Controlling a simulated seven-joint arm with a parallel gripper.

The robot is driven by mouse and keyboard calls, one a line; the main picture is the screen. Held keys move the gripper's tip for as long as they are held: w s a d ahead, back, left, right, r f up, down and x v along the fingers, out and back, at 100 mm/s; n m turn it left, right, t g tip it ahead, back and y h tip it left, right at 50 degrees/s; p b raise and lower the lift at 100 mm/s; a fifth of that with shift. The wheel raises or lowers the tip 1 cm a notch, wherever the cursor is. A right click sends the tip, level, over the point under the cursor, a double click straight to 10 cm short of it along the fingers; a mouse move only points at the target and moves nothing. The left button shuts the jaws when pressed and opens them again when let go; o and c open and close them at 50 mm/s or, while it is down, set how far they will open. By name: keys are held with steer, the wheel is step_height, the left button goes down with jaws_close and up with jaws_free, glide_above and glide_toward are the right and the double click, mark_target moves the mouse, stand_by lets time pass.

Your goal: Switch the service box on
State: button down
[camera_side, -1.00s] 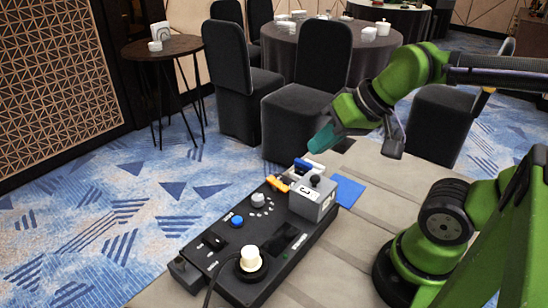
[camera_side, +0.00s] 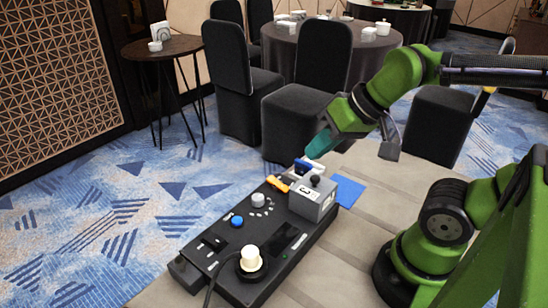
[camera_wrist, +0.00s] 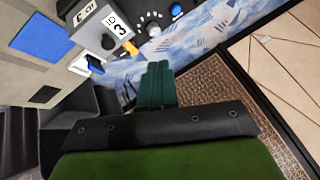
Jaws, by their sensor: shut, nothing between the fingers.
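A long black control box (camera_side: 222,262) lies on the table in the side view. A grey box (camera_side: 324,203) with a label reading 3 and a black knob (camera_side: 315,181) is at its far end; it also shows in the wrist view (camera_wrist: 93,29). An orange lever (camera_side: 278,184) sticks out beside it. A blue and white part (camera_side: 303,167) is just behind the grey box. My gripper (camera_side: 317,148) is shut and empty, its teal fingertips just above the blue and white part. Whether they touch is unclear. In the wrist view the fingers (camera_wrist: 156,84) are together.
The black box also carries a blue button (camera_side: 237,221), a grey dial (camera_side: 257,200) and a cream knob (camera_side: 250,257), with a cable at the near end. A blue square (camera_side: 348,191) lies on the table (camera_side: 335,245). Chairs stand beyond the table edge.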

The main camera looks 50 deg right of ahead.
steer(key=w+a+f+m+g+y, duration=0.1)
steer(key=w+a+f+g, duration=0.15)
steer(key=a, duration=0.25)
steer(key=m+y, duration=0.2)
steer(key=m, duration=0.8)
glide_above(221, 241)
step_height(221, 241, down, 5)
steer(key=m, duration=0.1)
steer(key=w+m+t, duration=0.1)
steer(key=m, duration=0.2)
steer(key=shift+w+r+y, duration=0.3)
steer(key=shift+y, duration=0.1)
steer(key=shift+f, duration=0.1)
steer(key=shift+s+f, duration=0.25)
steer(key=shift+f, duration=1.15)
steer(key=shift+s+f, duration=0.2)
steer(key=shift+f, duration=1.25)
steer(key=shift+s+f, duration=0.25)
steer(key=shift+f, duration=1.15)
steer(key=shift+f, duration=0.45)
